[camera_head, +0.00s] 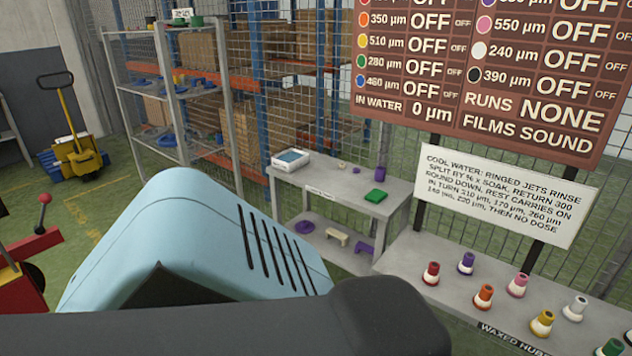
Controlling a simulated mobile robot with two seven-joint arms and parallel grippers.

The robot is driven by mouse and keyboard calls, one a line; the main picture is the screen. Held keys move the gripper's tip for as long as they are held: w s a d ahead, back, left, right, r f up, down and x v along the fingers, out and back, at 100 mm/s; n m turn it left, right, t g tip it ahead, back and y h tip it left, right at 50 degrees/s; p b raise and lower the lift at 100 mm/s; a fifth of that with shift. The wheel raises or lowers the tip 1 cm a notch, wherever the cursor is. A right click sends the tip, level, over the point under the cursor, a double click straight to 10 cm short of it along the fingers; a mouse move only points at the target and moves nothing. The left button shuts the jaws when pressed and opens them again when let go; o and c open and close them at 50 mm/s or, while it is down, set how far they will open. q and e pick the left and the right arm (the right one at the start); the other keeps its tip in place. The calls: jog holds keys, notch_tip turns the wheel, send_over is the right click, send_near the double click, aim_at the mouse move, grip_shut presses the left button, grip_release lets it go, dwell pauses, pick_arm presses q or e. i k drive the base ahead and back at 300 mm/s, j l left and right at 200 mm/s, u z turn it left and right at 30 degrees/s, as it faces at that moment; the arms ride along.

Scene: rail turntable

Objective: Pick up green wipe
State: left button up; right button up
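The green wipe (375,196) looks like a small flat green block. It lies on top of the small grey table (340,187), near its right end. Nothing covers it. Neither my left nor my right gripper shows in this view. A large pale blue and black form fills the lower left and middle foreground, and no gripper fingers show on it.
A white tray (290,160) and a purple piece (381,173) share the tabletop. The lower shelf holds purple and cream pieces. Several coloured hubs stand on the grey bench (455,265) at right. A white sign (500,195) stands behind it. A red machine (25,265) stands at left.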

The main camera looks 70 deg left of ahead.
aim_at(377, 196)
jog(key=u, duration=1.95)
